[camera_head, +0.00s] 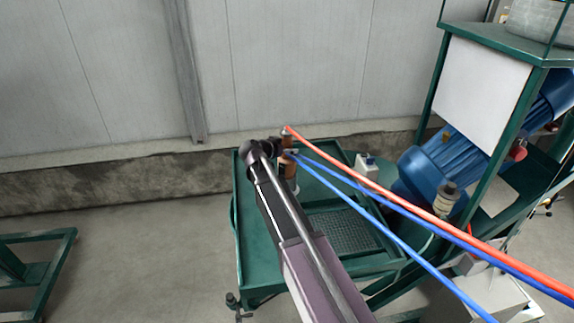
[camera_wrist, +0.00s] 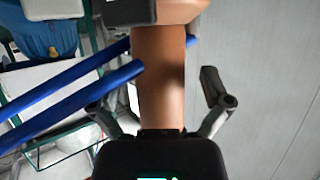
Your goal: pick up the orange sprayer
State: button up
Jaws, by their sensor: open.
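The orange sprayer (camera_head: 289,168) stands above the green table, partly hidden by my arm in the head view. In the wrist view its orange-brown handle (camera_wrist: 160,75) runs down the middle, between the two fingers of my gripper (camera_wrist: 158,98). A gap shows between the handle and the right finger. The left finger is partly hidden by a blue hose. The lower end of the handle meets the dark palm edge in the picture; I cannot tell whether they touch. The gripper is open. In the head view my fingers are not clear behind the wrist.
A red hose (camera_head: 385,185) and blue hoses (camera_head: 350,188) run from the sprayer to the lower right. The green table (camera_head: 255,235) has a grating. A green-framed machine with a blue motor (camera_head: 425,172) stands at right, a wall behind. Open floor lies at left.

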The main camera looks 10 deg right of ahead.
aim_at(287, 127)
grip_shut()
jog(key=shift+r, duration=0.2)
dwell(0.3)
notch_tip(287, 127, up, 10)
jog(key=p, duration=1)
jog(key=shift+f, duration=0.2)
dwell(0.7)
